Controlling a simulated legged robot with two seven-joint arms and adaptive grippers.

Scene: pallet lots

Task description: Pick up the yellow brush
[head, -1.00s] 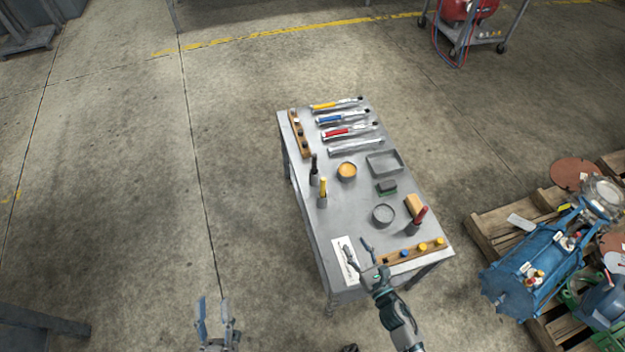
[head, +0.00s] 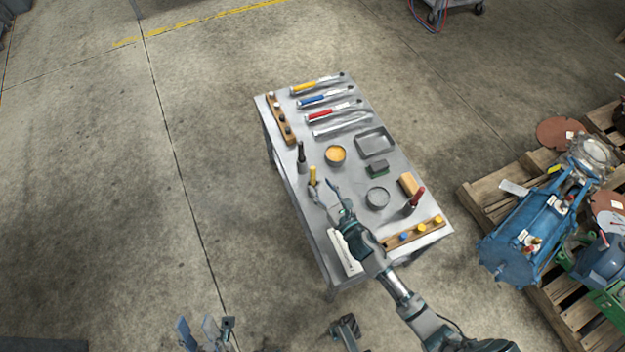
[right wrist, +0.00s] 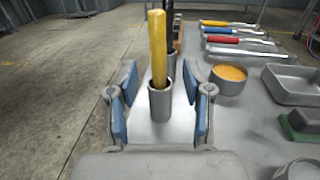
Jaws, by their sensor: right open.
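The yellow brush (head: 313,174) stands upright in a small grey cup on the left side of the metal table (head: 352,220). In the right wrist view the brush handle (right wrist: 158,48) rises from its grey cup (right wrist: 161,101). My right gripper (head: 324,192) is open, with its blue-padded fingers on either side of the cup and nothing held; the same gripper (right wrist: 160,105) frames the cup in the right wrist view. My left gripper (head: 203,332) is low at the bottom edge, off the table, with its fingers apart and empty.
A black-handled brush (head: 301,153) stands in a cup just behind. Several coloured-handled tools lie at the far end.

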